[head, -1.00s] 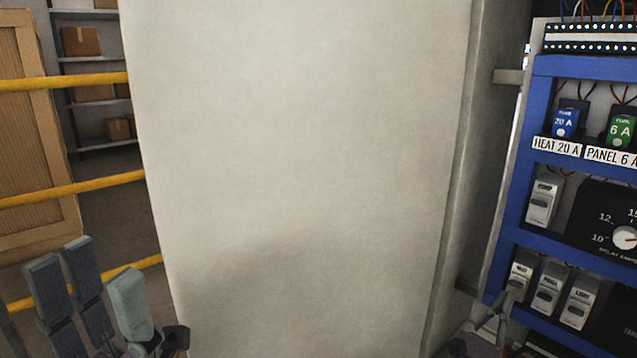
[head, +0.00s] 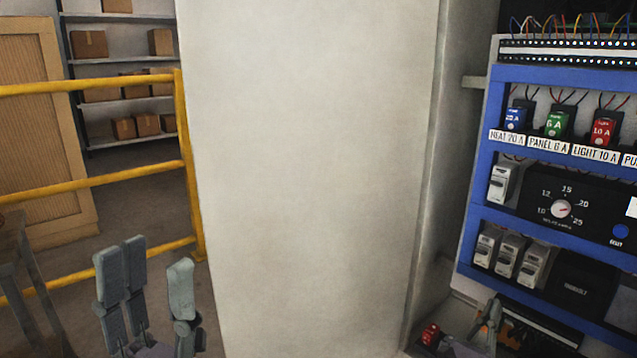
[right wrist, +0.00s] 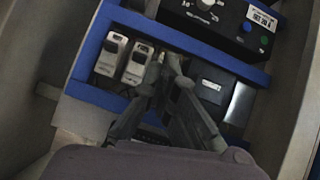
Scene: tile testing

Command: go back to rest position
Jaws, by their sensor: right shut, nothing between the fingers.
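My left gripper (head: 151,290) is at the lower left of the head view, its grey fingers pointing up and spread apart. Nothing shows between them. My right gripper (head: 492,310) is at the lower right of the head view, in front of the lower part of the blue-framed panel (head: 468,222). In the right wrist view my right gripper (right wrist: 172,68) has its fingertips together, with nothing between them. It overlaps the lower switch row there; I cannot tell whether it touches the panel.
A large pale door or wall (head: 310,170) fills the middle, left of the panel. A yellow railing (head: 120,177) stands at the left, with shelves of boxes (head: 89,44) behind it. A red object (head: 430,335) lies low near my right gripper. The panel bears white switches (head: 503,183) and a dial (head: 561,209).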

